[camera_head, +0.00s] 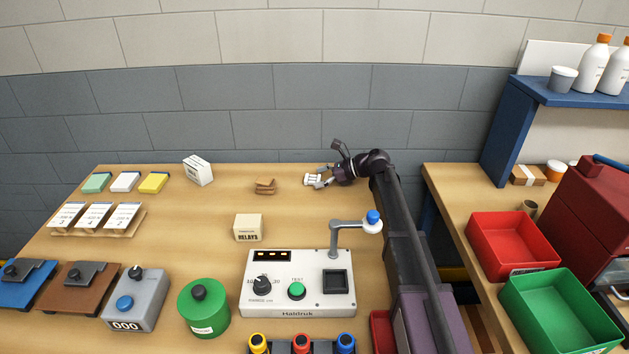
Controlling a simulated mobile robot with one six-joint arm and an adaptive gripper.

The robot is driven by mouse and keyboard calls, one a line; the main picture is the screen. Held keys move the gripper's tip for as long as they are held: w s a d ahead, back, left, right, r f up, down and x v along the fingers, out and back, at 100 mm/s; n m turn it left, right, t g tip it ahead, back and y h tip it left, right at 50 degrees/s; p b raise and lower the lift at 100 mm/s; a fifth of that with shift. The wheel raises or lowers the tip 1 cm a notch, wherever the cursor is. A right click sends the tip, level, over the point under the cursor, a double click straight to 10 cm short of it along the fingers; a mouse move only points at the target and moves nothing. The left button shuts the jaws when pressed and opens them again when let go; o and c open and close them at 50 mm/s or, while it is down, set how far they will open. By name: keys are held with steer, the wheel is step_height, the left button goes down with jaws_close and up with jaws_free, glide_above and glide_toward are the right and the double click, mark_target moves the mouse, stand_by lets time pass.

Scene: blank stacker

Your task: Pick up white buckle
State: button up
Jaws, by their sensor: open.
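A small white buckle (310,181) lies on the wooden table near its back edge, right of the centre. My gripper (322,176) is low over the table, reaching from the right, with its open fingers at the buckle's right side. The fingers hide part of the buckle. I cannot tell whether they touch it.
A brown folded item (265,186) lies left of the buckle. A relays box (248,227) and a white control panel (298,290) with a raised arm and blue knob (373,220) stand nearer. The table around the brown item is mostly clear.

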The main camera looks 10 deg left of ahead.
mark_target(318, 177)
steer(key=c, duration=1)
steer(key=shift+r, duration=0.15)
step_height(318, 177, up, 2)
steer(key=shift+r+p, duration=0.1)
steer(key=shift+p, duration=1.05)
steer(key=shift+r+p, duration=0.8)
steer(key=shift+p, duration=0.05)
steer(key=s+d, duration=0.7)
steer(key=s+d+r+p, duration=0.1)
steer(key=s+d, duration=0.3)
steer(key=shift+s+d, duration=0.15)
steer(key=shift+s, duration=0.05)
